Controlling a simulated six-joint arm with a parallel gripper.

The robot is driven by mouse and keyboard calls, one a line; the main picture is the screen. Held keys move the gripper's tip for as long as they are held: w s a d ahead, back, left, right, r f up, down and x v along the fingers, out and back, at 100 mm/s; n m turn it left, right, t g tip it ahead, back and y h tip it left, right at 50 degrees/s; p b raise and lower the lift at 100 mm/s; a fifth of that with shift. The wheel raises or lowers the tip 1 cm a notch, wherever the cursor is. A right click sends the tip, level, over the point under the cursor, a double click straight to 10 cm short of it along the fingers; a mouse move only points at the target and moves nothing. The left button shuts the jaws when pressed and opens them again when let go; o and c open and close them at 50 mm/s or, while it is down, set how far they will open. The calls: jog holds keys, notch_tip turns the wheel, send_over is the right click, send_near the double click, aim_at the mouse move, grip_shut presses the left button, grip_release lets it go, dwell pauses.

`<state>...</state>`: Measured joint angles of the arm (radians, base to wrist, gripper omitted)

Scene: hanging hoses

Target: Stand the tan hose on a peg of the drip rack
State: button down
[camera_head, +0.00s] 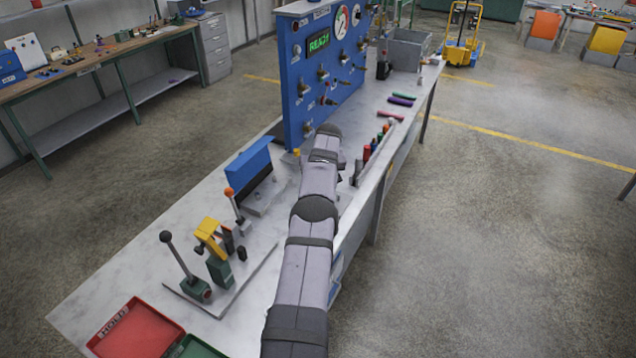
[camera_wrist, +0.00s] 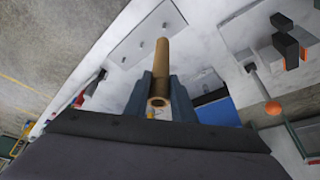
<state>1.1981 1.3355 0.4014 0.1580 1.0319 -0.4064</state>
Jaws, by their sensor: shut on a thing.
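The tan hose (camera_wrist: 161,68) is a short hollow tube. In the wrist view it sits between the two fingers of my gripper (camera_wrist: 160,92), which is shut on it. Its open end faces the camera and its other end points away, over a pale grey plate (camera_wrist: 138,35). In the head view my arm hides the hose and most of the gripper.
A blue panel (camera_head: 310,85) with gauges and fittings stands behind my arm. Loose green (camera_head: 402,95), purple (camera_head: 400,101) and red (camera_head: 389,116) pieces lie on the bench beyond. Levers (camera_head: 190,275) and a red tray (camera_head: 135,330) are at the near left.

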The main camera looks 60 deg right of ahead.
jog(key=shift+f+b, duration=1.9)
jog(key=shift+f, duration=0.95)
jog(key=shift+f+b, duration=2.05)
jog(key=shift+f, duration=0.2)
dwell(0.6)
jog(key=c, duration=1.4)
grip_release()
jog(key=shift+r, duration=0.15)
jog(key=b+v, duration=0.4)
jog(key=v, duration=0.3)
jog(key=shift+a, duration=0.1)
